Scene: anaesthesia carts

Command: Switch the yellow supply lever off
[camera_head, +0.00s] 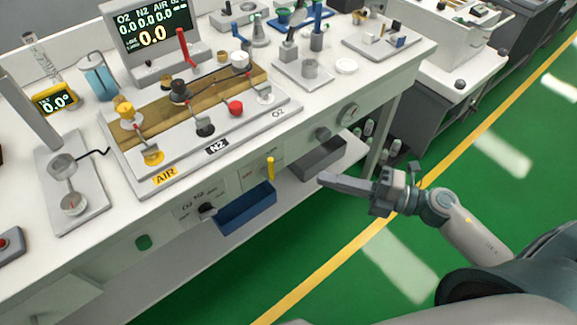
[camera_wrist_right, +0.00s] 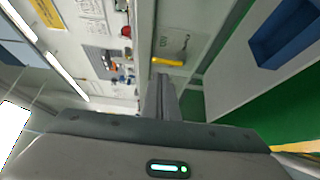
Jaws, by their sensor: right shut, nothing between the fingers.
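A yellow lever (camera_head: 270,167) stands upright on the front panel (camera_head: 251,177) of the bench, above a blue bin. In the right wrist view the yellow lever (camera_wrist_right: 168,62) lies just beyond my fingertips, across the picture. My right gripper (camera_head: 323,179) is shut and empty, in front of the bench and to the right of the lever, with a gap between them. Its fingers (camera_wrist_right: 161,82) point toward the panel in the right wrist view. Another yellow handle (camera_head: 152,156) sits by the AIR label on the bench top. My left gripper is not in view.
A blue bin (camera_head: 247,208) sits below the lever. A black knob (camera_head: 207,209) is left of it, and a grey round knob (camera_head: 348,114) is on the bench front to the right. Bench-top valves include a red knob (camera_head: 235,108). Green floor (camera_head: 400,260) is open in front.

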